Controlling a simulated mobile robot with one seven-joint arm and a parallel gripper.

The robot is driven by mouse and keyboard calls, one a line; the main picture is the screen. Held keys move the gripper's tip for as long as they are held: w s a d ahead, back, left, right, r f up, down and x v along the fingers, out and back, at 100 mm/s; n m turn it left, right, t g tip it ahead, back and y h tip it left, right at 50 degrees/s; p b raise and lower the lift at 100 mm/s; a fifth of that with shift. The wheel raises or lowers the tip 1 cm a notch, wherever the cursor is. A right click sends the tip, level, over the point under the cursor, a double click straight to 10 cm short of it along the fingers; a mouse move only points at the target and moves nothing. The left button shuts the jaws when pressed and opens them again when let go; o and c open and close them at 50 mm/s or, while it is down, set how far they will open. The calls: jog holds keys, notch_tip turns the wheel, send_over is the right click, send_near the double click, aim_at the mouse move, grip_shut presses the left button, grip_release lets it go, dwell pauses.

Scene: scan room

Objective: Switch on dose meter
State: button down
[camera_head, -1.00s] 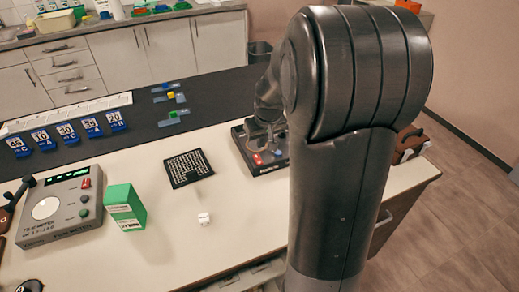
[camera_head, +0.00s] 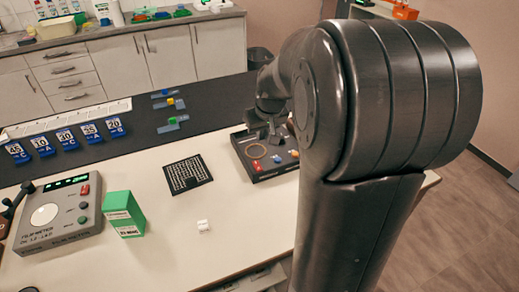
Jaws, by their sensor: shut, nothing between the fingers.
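I cannot tell which of the two is the dose meter. My gripper (camera_head: 272,136) is shut and empty, over the back of the black box. My arm partly hides it, and I cannot tell whether it touches the box.
A green and white carton (camera_head: 124,213) stands beside the grey meter. Blue number cards (camera_head: 66,138) line the dark strip. The front of the table is mostly clear.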

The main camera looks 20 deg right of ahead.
aim_at(257, 167)
jog(key=x, duration=0.9)
jog(key=s+x, duration=0.1)
jog(key=x, duration=0.4)
jog(key=shift+f, duration=0.15)
jog(key=shift+w, duration=0.1)
jog(key=shift+w+f+g, duration=0.15)
jog(key=shift+f+g, duration=0.05)
jog(key=shift+g, duration=0.1)
jog(key=shift+s, duration=1)
